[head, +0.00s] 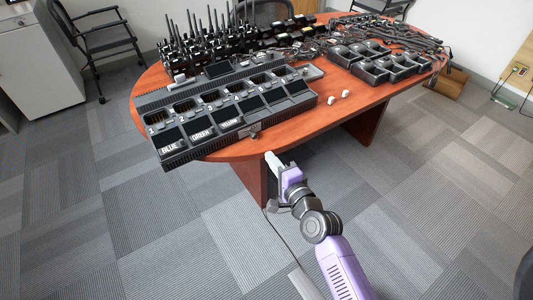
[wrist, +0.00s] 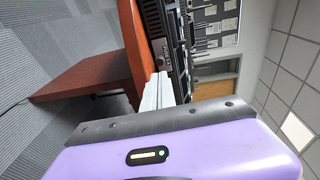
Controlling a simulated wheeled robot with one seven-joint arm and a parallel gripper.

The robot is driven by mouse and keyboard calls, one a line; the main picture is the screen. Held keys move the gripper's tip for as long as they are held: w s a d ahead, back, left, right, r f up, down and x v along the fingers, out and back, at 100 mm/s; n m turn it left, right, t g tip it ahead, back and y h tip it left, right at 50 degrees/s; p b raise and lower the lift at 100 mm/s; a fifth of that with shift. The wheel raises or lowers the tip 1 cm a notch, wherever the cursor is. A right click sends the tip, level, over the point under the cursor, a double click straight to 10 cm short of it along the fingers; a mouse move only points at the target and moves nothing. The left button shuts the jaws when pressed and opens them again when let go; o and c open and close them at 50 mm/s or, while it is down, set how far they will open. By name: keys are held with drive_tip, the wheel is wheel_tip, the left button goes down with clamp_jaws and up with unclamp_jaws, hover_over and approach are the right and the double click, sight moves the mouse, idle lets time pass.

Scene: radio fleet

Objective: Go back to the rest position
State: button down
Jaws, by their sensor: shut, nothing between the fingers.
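My gripper (head: 272,160) is at the end of my purple and grey arm in the head view, just off the near edge of the table. Its pale fingers are together and hold nothing. In the wrist view the shut fingers (wrist: 160,86) point toward the table edge and the charger. The wooden oval table (head: 300,112) bears a large multi-slot charger (head: 230,115) with labels such as BLUE and GREEN at its near left. I cannot tell from these views whether the fingertips touch the table edge.
Many radios (head: 205,45) stand at the table's back left. Black charger trays (head: 372,68) and cables lie at the right. Two small white items (head: 338,97) lie near the front edge. A chair (head: 100,40) and a grey cabinet (head: 40,65) stand at left. The carpet (head: 450,190) right of my arm is clear.

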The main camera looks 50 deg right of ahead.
drive_tip(key=shift+v, duration=2.45)
drive_tip(key=s+a+r+n+y+p, duration=0.2)
drive_tip(key=s+a+r+n, duration=0.3)
drive_tip(key=s+a+n, duration=0.4)
drive_tip(key=s+a+r+n+y+p, duration=0.2)
drive_tip(key=s+a+r+n+y, duration=0.2)
drive_tip(key=s+a+n, duration=0.6)
drive_tip(key=s+r+n, duration=0.2)
drive_tip(key=s+n, duration=0.1)
drive_tip(key=s, duration=0.2)
drive_tip(key=shift+s+r+n, duration=0.3)
drive_tip(key=shift+s+r, duration=0.05)
drive_tip(key=shift+s, duration=0.05)
